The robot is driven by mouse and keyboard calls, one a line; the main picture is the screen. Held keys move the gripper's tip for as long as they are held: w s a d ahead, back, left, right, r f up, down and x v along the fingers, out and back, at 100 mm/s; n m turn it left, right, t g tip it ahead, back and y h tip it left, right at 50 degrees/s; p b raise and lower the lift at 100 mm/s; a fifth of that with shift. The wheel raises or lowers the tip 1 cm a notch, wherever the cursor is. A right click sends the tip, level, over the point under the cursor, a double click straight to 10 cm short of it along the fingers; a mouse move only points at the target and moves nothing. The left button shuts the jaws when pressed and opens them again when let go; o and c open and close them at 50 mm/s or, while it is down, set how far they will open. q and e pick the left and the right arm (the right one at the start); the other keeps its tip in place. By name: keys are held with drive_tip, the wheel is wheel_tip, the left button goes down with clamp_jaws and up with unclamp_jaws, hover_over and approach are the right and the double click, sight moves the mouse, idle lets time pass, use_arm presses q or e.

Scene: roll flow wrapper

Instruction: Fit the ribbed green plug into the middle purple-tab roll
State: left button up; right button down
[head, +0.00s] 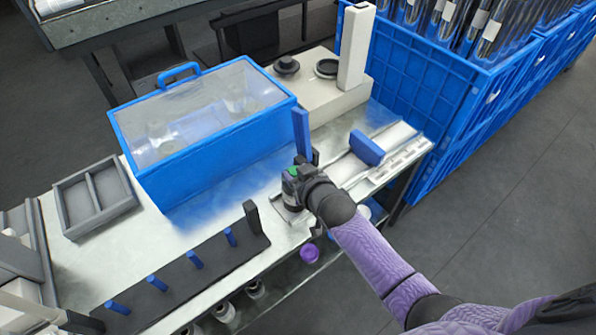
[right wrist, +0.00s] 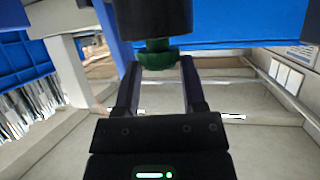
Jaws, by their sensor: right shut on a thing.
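My right gripper (head: 297,174) is over the front part of the bench, with its fingers partly hidden by my wrist in the head view. In the right wrist view, its fingers (right wrist: 159,70) are shut on the green plug (right wrist: 158,58). A dark cylinder sits directly against the plug's upper side in that picture; I cannot tell whether it belongs to the plug. A purple round piece (head: 309,253) shows below the bench's front edge, to the lower right of the gripper. I cannot tell whether it is the middle roll's tab. My left gripper is not in view.
A blue box with a clear lid (head: 200,118) stands behind the gripper. A dark rack with blue pegs (head: 185,277) lies at the front left, beside a grey divided tray (head: 117,190). A blue block (head: 366,148) is to the right. Blue crates (head: 440,85) stand beyond the bench.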

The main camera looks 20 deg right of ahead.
drive_tip(key=shift+f, duration=0.4)
drive_tip(key=shift+c, duration=2.2)
unclamp_jaws()
drive_tip(key=shift+s+r, duration=0.15)
drive_tip(key=p+v, duration=0.9)
drive_tip(key=v, duration=0.1)
drive_tip(key=shift+s+p, duration=0.3)
drive_tip(key=shift+p, duration=0.05)
